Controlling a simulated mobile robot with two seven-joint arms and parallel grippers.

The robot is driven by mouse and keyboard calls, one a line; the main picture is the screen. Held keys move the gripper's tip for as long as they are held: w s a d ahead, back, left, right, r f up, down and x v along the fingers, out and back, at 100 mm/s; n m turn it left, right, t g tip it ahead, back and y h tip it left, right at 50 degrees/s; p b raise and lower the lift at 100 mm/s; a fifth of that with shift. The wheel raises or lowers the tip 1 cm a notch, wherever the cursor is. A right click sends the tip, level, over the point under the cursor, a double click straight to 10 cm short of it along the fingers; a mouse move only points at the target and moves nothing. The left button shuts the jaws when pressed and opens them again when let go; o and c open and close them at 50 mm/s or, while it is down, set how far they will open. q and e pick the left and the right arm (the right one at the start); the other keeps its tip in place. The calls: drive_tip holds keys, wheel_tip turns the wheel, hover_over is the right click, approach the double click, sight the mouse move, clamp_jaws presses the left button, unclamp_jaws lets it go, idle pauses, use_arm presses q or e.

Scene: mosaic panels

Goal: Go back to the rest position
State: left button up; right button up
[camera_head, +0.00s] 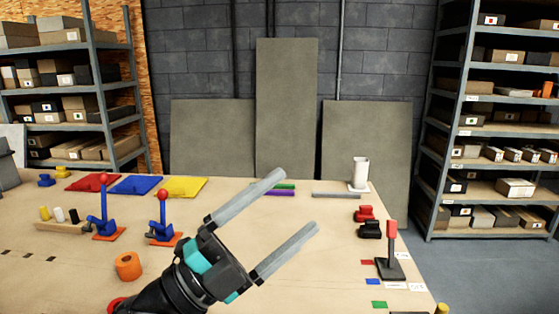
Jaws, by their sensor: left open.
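My left gripper (294,212) reaches in from the bottom of the head view, over the middle of the table (328,248). Its two long grey fingers are spread wide and point up and to the right. Nothing is between them except the view of the bare tabletop. The gripper hides part of the table behind it. My right gripper is not in view.
On the left are red, blue and yellow panels (184,187), two blue stands with red balls (163,215) and an orange ring (128,266). On the right are a white cylinder (361,172), red and black pieces (369,229) and a red-topped lever (391,245). Shelves stand behind.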

use_arm(q)
drive_tip(key=w+a+f+n+t+y, duration=0.3)
drive_tip(key=a+f+n+t+y, duration=0.15)
drive_tip(key=n+y, duration=0.4)
drive_tip(key=w+a+f+n+t+y, duration=0.25)
drive_tip(key=a+n+t+y, duration=0.35)
drive_tip(key=n, duration=0.3)
drive_tip(key=s+a+f+n+g+y, duration=0.2)
drive_tip(key=a+f+n+g+y, duration=0.1)
drive_tip(key=f, duration=0.4)
drive_tip(key=s+a+f+n+g+y, duration=0.1)
drive_tip(key=a+f+n+g+y, duration=0.25)
drive_tip(key=f, duration=0.25)
drive_tip(key=s+f+n+g, duration=0.2)
drive_tip(key=s+f+g, duration=1)
drive_tip(key=s+f, duration=0.75)
wheel_tip(320, 180, down, 24)
drive_tip(key=s+g+b, duration=0.1)
drive_tip(key=s+b, duration=0.2)
drive_tip(key=b, duration=0.3)
drive_tip(key=s+a+f+b, duration=0.1)
drive_tip(key=s+f+b, duration=0.1)
drive_tip(key=s+f, duration=0.5)
drive_tip(key=s+a+f+g+b, duration=0.1)
drive_tip(key=s+f+b, duration=0.2)
drive_tip(key=s+f, duration=0.5)
drive_tip(key=shift+s+f, duration=0.25)
drive_tip(key=shift+f, duration=2.5)
drive_tip(key=shift+a, duration=0.1)
